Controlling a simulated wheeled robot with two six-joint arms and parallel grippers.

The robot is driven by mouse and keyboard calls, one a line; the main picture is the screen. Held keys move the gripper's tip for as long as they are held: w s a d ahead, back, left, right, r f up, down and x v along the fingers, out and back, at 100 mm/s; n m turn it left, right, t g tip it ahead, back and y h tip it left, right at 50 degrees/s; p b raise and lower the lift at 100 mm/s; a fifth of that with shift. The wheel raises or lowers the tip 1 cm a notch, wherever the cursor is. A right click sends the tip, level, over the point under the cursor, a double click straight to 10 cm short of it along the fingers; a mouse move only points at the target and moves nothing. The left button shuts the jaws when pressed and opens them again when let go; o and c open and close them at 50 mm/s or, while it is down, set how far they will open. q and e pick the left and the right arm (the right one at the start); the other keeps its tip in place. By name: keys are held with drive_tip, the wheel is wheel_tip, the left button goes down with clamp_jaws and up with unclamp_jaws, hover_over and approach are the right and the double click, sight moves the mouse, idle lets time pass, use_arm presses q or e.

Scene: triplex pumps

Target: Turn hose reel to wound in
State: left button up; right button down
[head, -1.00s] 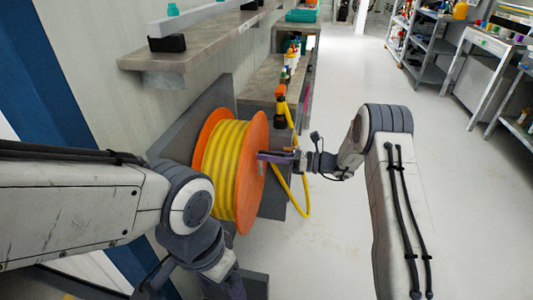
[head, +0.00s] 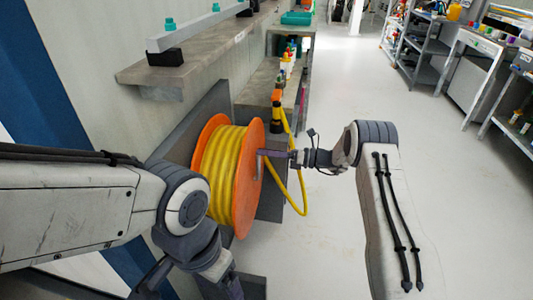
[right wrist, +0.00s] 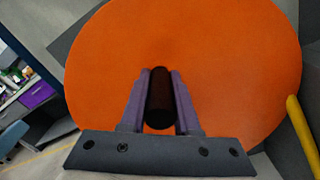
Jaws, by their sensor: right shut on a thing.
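The hose reel has orange side discs (head: 246,190) with yellow hose (head: 218,172) wound between them. It is mounted on a grey panel by the wall. In the right wrist view the orange disc (right wrist: 215,60) fills most of the picture, with a dark round handle (right wrist: 159,98) standing out from it. My right gripper (head: 266,153) is at the disc's outer face; in the right wrist view its purple fingers (right wrist: 159,100) are closed around the handle. My left arm reaches in at the lower left, away from the disc's face; its jaws cannot be made out clearly.
A loop of yellow hose (head: 301,195) hangs right of the reel, below my right gripper. A wall shelf (head: 190,70) is above the reel, and a bench with bottles (head: 287,68) stands behind. Open floor (head: 345,85) lies to the right, with shelving (head: 420,50) beyond.

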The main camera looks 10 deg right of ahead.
drive_tip(key=shift+f, duration=0.1)
drive_tip(key=c, duration=0.7)
unclamp_jaws()
drive_tip(key=shift+o, duration=0.2)
drive_tip(key=shift+d, duration=0.1)
drive_tip(key=p+v, duration=0.1)
drive_tip(key=v, duration=0.9)
drive_tip(key=shift+d, duration=0.2)
drive_tip(key=shift+s, duration=0.1)
